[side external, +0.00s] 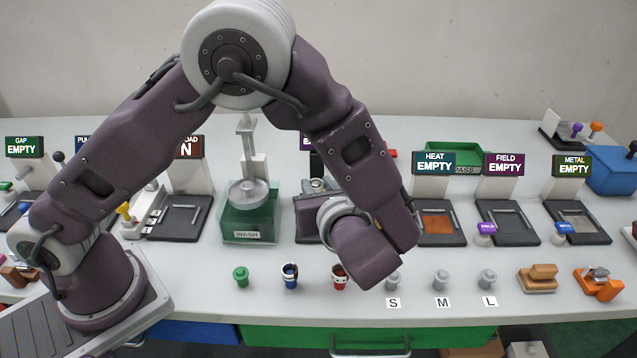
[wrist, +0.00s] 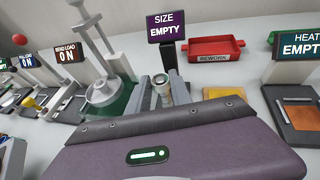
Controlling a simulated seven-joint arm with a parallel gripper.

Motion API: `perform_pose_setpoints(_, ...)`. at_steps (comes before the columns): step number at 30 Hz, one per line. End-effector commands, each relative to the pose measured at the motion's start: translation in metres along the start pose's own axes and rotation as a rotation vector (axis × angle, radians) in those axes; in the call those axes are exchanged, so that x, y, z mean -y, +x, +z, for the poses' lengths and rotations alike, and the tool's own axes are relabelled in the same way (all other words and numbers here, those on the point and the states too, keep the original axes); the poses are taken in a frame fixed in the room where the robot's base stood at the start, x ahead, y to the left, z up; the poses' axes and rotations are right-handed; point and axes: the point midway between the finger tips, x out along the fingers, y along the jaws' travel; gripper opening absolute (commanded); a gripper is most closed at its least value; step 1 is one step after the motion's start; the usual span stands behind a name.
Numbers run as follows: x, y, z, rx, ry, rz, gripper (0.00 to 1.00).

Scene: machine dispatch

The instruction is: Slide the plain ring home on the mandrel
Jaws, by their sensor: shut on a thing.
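In the wrist view my gripper (wrist: 164,94) reaches forward beyond its purple housing, with its fingertips partly hidden behind that housing. It is shut on a small silvery round piece, which looks like the plain ring (wrist: 160,79). The grip is at the size station, in front of its sign reading SIZE EMPTY (wrist: 167,27). I cannot make out the mandrel, nor whether the ring is around it. In the side external view my arm hides the fingers and ring; part of the size station (side external: 307,229) shows behind the arm.
The green wash station (side external: 250,220) stands left of the size station. The heat station (side external: 436,224) stands to its right. A red rework tray (wrist: 213,49) lies behind. Along the front edge are several small pegs and cups, including grey pegs by labels S, M and L (side external: 489,301).

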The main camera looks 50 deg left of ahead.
Motion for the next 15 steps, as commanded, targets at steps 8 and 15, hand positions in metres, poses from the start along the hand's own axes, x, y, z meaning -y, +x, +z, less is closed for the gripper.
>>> perform_pose_setpoints(8, 0.000, 0.002, -0.006, 0.001, -0.001, 0.000, 0.00)
perform_pose_setpoints(15, 0.000, 0.004, -0.012, 0.000, 0.000, 0.000, 0.00)
